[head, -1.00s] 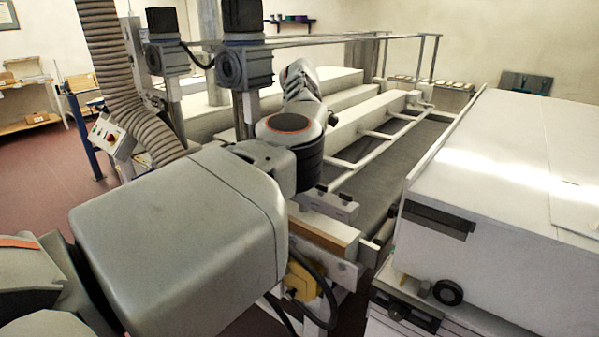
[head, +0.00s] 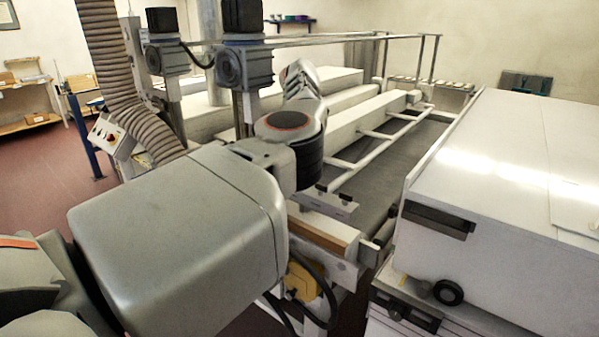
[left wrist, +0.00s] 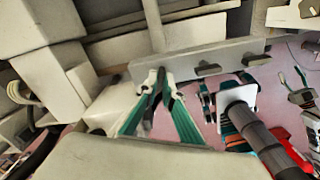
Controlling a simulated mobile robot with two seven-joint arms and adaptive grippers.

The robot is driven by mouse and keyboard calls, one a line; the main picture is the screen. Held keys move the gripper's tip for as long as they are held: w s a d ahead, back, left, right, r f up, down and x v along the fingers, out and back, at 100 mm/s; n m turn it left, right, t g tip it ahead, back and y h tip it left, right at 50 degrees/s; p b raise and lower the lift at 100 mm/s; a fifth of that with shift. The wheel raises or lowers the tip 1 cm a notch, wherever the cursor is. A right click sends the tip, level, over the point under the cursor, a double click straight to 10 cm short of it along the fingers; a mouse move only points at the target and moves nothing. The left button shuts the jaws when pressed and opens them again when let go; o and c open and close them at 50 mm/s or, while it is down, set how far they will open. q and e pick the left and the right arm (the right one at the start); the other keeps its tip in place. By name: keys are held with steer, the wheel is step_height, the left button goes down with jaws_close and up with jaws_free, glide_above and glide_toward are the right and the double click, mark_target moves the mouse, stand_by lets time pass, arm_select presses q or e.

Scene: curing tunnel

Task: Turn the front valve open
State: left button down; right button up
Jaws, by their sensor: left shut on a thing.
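My left gripper (left wrist: 160,85) shows in the left wrist view, with its green and white fingers converging at the tips. It is shut on a small dark part between the fingertips, which seems to be the front valve's handle. The fingers cover most of this part, so its angle cannot be told. In the head view my left arm hides this gripper and the valve. My right gripper is in neither view.
In the head view a white machine cover (head: 500,170) stands at the right, with a black round knob (head: 447,292) below. A ribbed hose (head: 118,75) hangs at the left. A long conveyor bed (head: 400,155) with rails runs behind my arm.

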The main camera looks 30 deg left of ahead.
arm_select(q)
steer(key=shift+n, duration=1.6)
steer(key=c, duration=2.2)
jaws_free()
